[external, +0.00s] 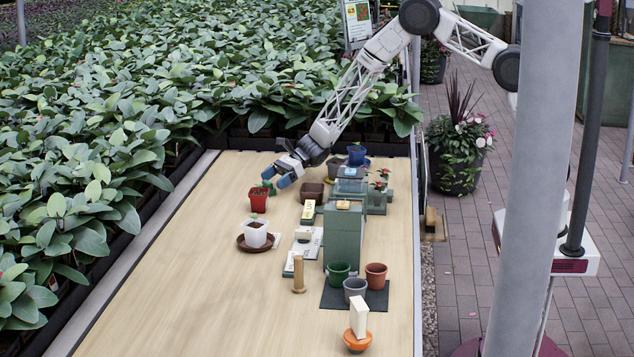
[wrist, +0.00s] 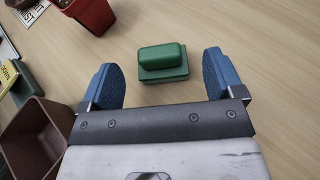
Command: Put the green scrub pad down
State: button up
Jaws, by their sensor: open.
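The green scrub pad (wrist: 163,62) shows in the wrist view as a rounded green block on a flat green base, lying on the wooden table. In the external view a small part of the green scrub pad (external: 269,189) shows below my fingers, beside the red pot. My gripper (external: 277,176) is open, with its blue fingertips pointing down at the far end of the table. In the wrist view my gripper (wrist: 163,82) has one finger on each side of the pad, with visible gaps between them. Neither finger appears to touch it.
A red pot (external: 258,201) stands close by, and a brown square pot (external: 311,191) stands on the other side. A white pot on a brown saucer (external: 241,244), green blocks (external: 344,235) and several small pots stand nearer. The table's left side is clear.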

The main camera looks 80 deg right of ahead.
jog(key=v, duration=0.7)
jog(key=shift+s+d+r, duration=0.2)
jog(key=shift+d, duration=0.05)
dwell(0.4)
jog(key=s+a+r+n+g, duration=0.2)
jog(key=s+a+r+n, duration=0.25)
jog(key=s+r, duration=0.35)
jog(key=s+a+r+n+g+h, duration=0.1)
jog(key=s+a+r+n+g, duration=0.3)
jog(key=s+r, duration=0.4)
jog(key=s+a+r+n+g, duration=0.1)
jog(key=s+a+r+n, duration=0.3)
jog(key=s+r+n, duration=0.3)
jog(key=s+r+n+h, duration=0.2)
jog(key=s+n+h, duration=0.1)
jog(key=s, duration=0.8)
jog(key=s+d+r+n+h, duration=0.1)
jog(key=s+r+n+h, duration=0.2)
jog(key=s, duration=0.9)
jog(key=s+r+n+h, duration=0.2)
jog(key=s+n, duration=0.3)
jog(key=s, duration=0.6)
jog(key=shift+s+d+r+h, duration=0.2)
jog(key=shift+d+r+h, duration=0.2)
jog(key=shift+r, duration=0.1)
